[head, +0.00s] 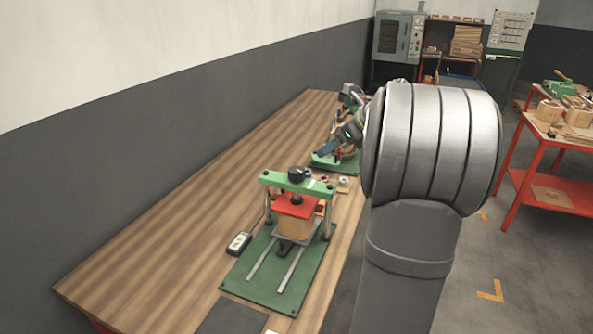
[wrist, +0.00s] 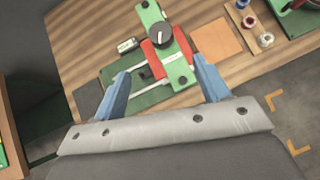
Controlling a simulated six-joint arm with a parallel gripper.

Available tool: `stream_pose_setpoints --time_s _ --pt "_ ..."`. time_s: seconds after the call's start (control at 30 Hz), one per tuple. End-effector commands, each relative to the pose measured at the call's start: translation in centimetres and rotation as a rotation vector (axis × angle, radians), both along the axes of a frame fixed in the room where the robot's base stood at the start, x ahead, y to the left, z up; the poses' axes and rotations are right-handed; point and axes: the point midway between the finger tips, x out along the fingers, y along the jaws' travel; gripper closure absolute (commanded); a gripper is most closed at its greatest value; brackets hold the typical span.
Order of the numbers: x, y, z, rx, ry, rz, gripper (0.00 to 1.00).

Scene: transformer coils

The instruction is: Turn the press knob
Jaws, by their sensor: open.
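The press (head: 290,184) has a green crossbar, two posts and a green base plate, and stands on the wooden bench. Its black press knob (head: 296,174) sits on top of the crossbar; in the wrist view the knob (wrist: 161,35) is round with a pale pointer line. A red plate (head: 297,206) lies under the crossbar above a wooden block (head: 294,226). My gripper (wrist: 160,78) is open, its two blue fingers spread apart with nothing between them. In the wrist view the knob appears beyond the fingertips, apart from them.
A small control box (head: 239,243) lies on the bench left of the press. Spools (wrist: 257,30) and a tan square (wrist: 216,41) lie right of it in the wrist view. A red-framed table (head: 553,190) stands at the right. The bench's left part is clear.

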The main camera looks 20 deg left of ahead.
Motion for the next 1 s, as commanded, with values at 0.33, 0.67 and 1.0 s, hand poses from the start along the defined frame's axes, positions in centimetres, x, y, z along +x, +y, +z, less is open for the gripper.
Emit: stream_pose_setpoints --time_s 0.33,0.67,1.0 --pt "1.0 4.4 -4.6 0.0 0.003 0.003 0.32" --pt "2.2 9.2 -9.5 -0.001 0.001 0.004 0.32" --pt "2.9 11.6 -11.9 0.001 -0.002 0.001 0.32"
